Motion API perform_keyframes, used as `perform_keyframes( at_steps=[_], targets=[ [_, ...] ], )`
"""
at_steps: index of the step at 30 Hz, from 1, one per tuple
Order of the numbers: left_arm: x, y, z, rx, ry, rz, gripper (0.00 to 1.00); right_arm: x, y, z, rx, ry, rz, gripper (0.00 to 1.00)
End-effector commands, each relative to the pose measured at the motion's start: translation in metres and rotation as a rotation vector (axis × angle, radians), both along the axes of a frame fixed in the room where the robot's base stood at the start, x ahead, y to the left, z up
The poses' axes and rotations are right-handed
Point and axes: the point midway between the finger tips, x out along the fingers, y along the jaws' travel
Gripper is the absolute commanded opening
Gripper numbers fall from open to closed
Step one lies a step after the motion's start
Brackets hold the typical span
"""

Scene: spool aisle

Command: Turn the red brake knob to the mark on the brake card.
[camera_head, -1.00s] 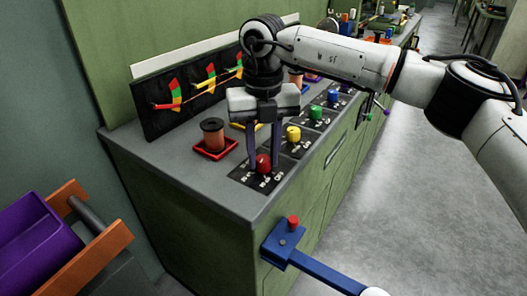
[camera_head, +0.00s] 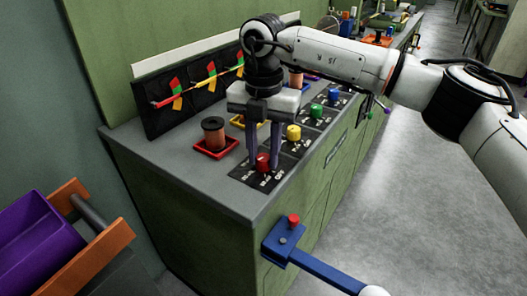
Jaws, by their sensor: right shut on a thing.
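The red brake knob (camera_head: 263,163) sits on a dark labelled plate (camera_head: 249,174) near the counter's front corner. My right gripper (camera_head: 263,164) points straight down, with its two fingers around the red knob, shut on it. Black cards with red, green and yellow sectors and pointers stand along the wall behind. The nearest card (camera_head: 152,122) is at the left end, behind a brown spool (camera_head: 213,132) in a red tray (camera_head: 229,153). The exact mark on it is too small to tell. My left gripper is not in view.
Yellow (camera_head: 293,132), green (camera_head: 316,110) and blue (camera_head: 334,96) knobs run back along the counter (camera_head: 180,165). A purple bin (camera_head: 40,240) is at lower left. Floor is clear at right.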

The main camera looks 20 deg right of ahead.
Motion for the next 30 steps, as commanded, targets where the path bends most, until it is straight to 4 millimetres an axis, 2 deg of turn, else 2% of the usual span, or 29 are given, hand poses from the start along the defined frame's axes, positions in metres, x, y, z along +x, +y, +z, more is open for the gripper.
perform_keyframes(
  at_steps=[10, 11, 14, 24, 26, 30],
  targets=[
    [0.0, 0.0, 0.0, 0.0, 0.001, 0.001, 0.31, 0.001, -0.001, 0.002, -0.001, -0.006, -0.004, 0.05],
    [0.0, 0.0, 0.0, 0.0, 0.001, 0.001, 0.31, 0.001, -0.001, 0.002, -0.001, -0.006, -0.004, 0.29],
    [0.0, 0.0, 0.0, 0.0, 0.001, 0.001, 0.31, 0.001, -0.001, 0.001, 0.0, -0.005, -0.003, 0.46],
    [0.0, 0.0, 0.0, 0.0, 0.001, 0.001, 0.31, 0.001, 0.0, 0.003, 0.0, -0.003, -0.002, 0.46],
    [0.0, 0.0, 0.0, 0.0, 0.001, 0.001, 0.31, 0.001, 0.0, 0.008, 0.0, -0.004, -0.002, 0.46],
    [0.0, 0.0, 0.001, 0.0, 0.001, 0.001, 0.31, 0.001, 0.0, 0.031, 0.001, -0.006, -0.001, 0.46]
  ],
)
